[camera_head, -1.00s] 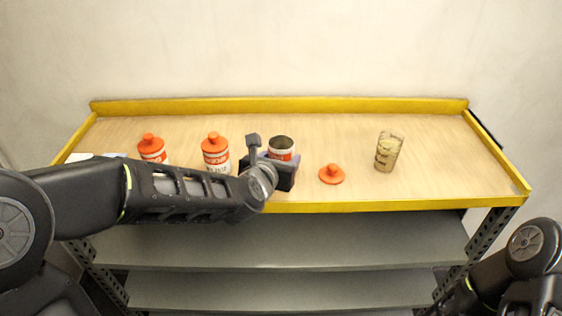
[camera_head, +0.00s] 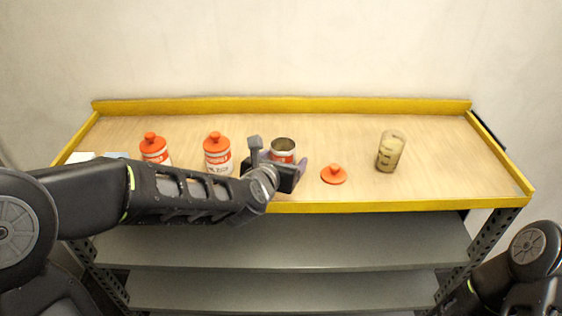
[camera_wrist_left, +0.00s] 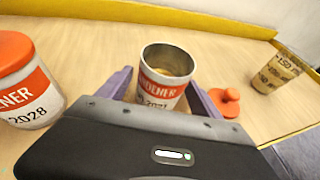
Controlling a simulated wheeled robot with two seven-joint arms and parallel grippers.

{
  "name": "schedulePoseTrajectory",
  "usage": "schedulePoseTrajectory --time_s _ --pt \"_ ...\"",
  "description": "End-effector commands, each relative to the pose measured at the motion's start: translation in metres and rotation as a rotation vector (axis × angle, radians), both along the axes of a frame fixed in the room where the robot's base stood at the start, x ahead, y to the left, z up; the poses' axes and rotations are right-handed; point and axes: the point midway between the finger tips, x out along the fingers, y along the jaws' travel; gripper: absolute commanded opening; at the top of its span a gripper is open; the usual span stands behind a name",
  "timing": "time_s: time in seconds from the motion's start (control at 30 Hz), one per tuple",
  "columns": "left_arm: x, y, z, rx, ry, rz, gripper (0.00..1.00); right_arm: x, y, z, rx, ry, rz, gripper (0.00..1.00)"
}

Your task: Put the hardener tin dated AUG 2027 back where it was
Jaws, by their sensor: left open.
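The open hardener tin (camera_head: 283,146) has a red and white label and no lid; in the left wrist view its label (camera_wrist_left: 160,93) shows a date that looks like 2027, with the month hidden. It stands upright on the bench. My left gripper (camera_head: 281,168) is open, with its two fingers (camera_wrist_left: 164,92) on either side of this tin. An orange lid (camera_head: 333,175) lies on the bench to the right of the tin; it also shows in the left wrist view (camera_wrist_left: 226,101). My right arm shows at the lower right, but its gripper is out of view.
Two lidded hardener tins stand to the left, one far left (camera_head: 154,150) and one nearer (camera_head: 217,155); the nearer reads 2028 in the wrist view (camera_wrist_left: 28,85). A graduated cup (camera_head: 390,152) stands at right. The yellow-edged bench (camera_head: 450,150) is clear behind them.

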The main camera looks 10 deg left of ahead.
Motion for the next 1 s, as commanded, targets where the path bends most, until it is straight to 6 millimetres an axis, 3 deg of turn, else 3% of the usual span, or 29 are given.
schedulePoseTrajectory --time_s 0.13,0.27,0.63,0.7,1.0 --pt "0.000 0.000 0.005 0.000 0.000 0.000 0.75 0.000 0.000 0.007 0.000 0.000 0.000 0.36" --pt "-0.013 0.001 0.010 -0.001 -0.002 0.000 0.75 0.000 0.000 0.004 0.000 0.000 0.000 0.36" --pt "-0.085 0.006 0.040 -0.002 -0.006 0.001 0.75 0.000 0.000 0.009 0.000 0.001 0.000 0.36" --pt "-0.090 0.009 0.036 -0.002 -0.003 0.009 0.75 0.000 0.000 -0.005 0.000 0.000 0.000 0.36" --pt "-0.108 0.009 0.045 0.000 0.000 0.005 0.75 0.000 0.000 -0.023 0.000 -0.001 0.000 0.36"
